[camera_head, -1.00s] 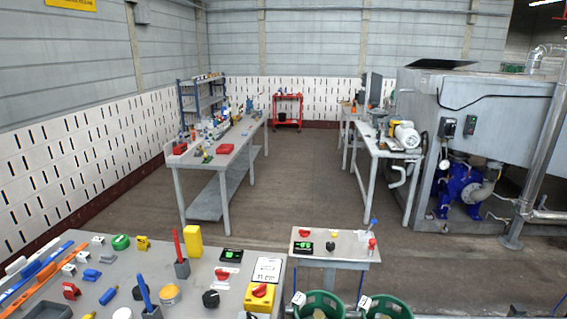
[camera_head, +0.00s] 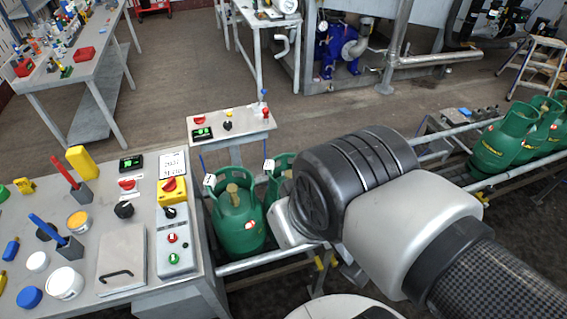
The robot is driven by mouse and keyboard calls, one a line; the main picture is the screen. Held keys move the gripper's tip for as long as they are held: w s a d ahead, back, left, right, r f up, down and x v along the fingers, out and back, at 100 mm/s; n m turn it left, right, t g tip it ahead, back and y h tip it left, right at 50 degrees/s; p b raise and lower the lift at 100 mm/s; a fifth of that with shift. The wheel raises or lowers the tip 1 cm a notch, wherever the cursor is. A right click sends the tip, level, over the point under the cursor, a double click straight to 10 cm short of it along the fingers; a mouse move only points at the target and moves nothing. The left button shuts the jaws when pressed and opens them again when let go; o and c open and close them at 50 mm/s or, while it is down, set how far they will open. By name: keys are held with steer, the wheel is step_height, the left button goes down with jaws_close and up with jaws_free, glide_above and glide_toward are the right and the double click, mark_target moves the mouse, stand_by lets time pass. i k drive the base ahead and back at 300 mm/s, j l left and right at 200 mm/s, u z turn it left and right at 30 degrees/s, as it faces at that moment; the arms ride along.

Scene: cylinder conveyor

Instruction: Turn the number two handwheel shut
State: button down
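A green gas cylinder (camera_head: 238,226) stands on the conveyor (camera_head: 262,262) just right of the grey control table. It has a white number tag (camera_head: 210,180) on its collar and a tan valve top (camera_head: 233,191). A second green cylinder (camera_head: 281,177) stands right behind it, with its own white tag (camera_head: 269,165). My arm covers most of this second cylinder, and its handwheel cannot be made out. The tag numbers are too small to read surely. My arm crosses the right and middle of the view; my gripper does not show.
The control table (camera_head: 135,240) at the left holds switches, pots, a lidded box (camera_head: 122,258) and a button box (camera_head: 175,250). A small panel table (camera_head: 235,133) stands behind the cylinders. Several more green cylinders (camera_head: 500,142) stand on the conveyor at the right.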

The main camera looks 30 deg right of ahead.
mark_target(288, 175)
steer(key=i+l+u, duration=0.4)
steer(key=l, duration=0.25)
steer(key=i+l+u, duration=0.15)
steer(key=l, duration=0.2)
